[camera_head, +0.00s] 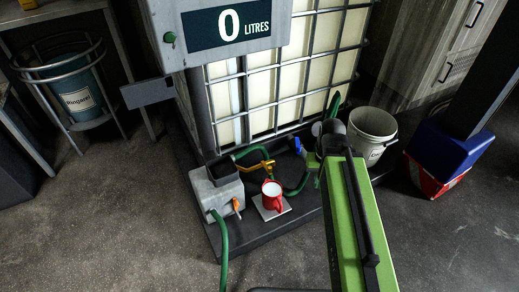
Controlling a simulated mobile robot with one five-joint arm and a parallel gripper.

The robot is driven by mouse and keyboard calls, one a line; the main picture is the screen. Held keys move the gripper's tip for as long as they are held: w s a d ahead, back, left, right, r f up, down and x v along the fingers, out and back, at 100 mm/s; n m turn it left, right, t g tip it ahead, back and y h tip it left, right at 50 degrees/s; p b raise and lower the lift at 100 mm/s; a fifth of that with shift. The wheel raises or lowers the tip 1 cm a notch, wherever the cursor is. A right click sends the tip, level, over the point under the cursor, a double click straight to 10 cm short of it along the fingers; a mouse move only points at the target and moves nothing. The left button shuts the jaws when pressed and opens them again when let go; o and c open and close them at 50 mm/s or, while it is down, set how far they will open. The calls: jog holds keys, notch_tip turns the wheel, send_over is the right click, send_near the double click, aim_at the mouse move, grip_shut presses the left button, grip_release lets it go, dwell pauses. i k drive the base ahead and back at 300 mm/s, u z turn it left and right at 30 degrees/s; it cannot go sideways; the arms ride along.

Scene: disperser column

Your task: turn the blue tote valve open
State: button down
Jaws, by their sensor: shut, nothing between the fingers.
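The blue valve handle (298,146) is small and sits low in front of the caged white tote (300,85), where the green hose runs. It looks roughly upright, but its exact angle is too small to tell. My green arm reaches in from the bottom right.
A grey box (212,194) has an orange tap (236,206). A white bucket (372,128) stands right. The display (232,23) reads 0 litres.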

aim_at(298, 143)
jog(key=u, duration=5.4)
jog(key=i, duration=0.15)
jog(key=z, duration=3.2)
jog(key=k, duration=0.2)
jog(key=u, duration=1.65)
jog(key=k, duration=1.8)
jog(key=z, duration=1.1)
jog(key=i, duration=0.65)
